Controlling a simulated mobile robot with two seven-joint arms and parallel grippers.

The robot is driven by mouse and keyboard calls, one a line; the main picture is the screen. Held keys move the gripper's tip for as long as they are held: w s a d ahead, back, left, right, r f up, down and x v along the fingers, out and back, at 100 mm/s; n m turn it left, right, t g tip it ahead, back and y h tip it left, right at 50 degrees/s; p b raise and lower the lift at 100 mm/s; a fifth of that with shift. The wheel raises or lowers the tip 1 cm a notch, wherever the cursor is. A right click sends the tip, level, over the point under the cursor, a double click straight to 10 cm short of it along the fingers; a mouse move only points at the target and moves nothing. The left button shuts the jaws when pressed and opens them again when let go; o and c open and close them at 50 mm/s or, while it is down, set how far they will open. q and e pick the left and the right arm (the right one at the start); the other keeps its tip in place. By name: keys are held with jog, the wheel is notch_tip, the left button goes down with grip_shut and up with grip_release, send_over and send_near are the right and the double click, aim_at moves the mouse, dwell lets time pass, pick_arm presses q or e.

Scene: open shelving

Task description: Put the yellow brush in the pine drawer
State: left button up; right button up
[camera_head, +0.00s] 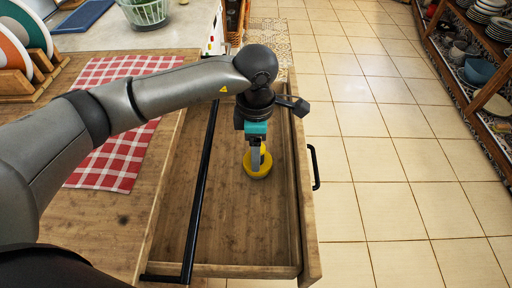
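The yellow brush (258,171) is inside the outline of the open pine drawer (225,235), toward its right side. Its round yellow part shows below my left gripper (257,161), which reaches in from the left and points down. The fingers overlap the upper part of the brush, so whether they grip it or stand open around it is unclear. I cannot tell whether the brush touches the drawer floor. The drawer is pulled out to the right, with a black handle (315,167) on its front. My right gripper is not in view.
A red checked cloth (105,155) lies on the wooden counter (110,215) under my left arm. Plates in a rack (35,85) stand at the far left. A black bar (200,190) runs along the drawer's left side. Tiled floor is clear on the right, before shelving (475,60).

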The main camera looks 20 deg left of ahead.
pick_arm(q)
jog(key=shift+r, duration=0.1)
notch_tip(320, 180, up, 12)
jog(key=p, duration=0.3)
jog(key=shift+p, duration=0.3)
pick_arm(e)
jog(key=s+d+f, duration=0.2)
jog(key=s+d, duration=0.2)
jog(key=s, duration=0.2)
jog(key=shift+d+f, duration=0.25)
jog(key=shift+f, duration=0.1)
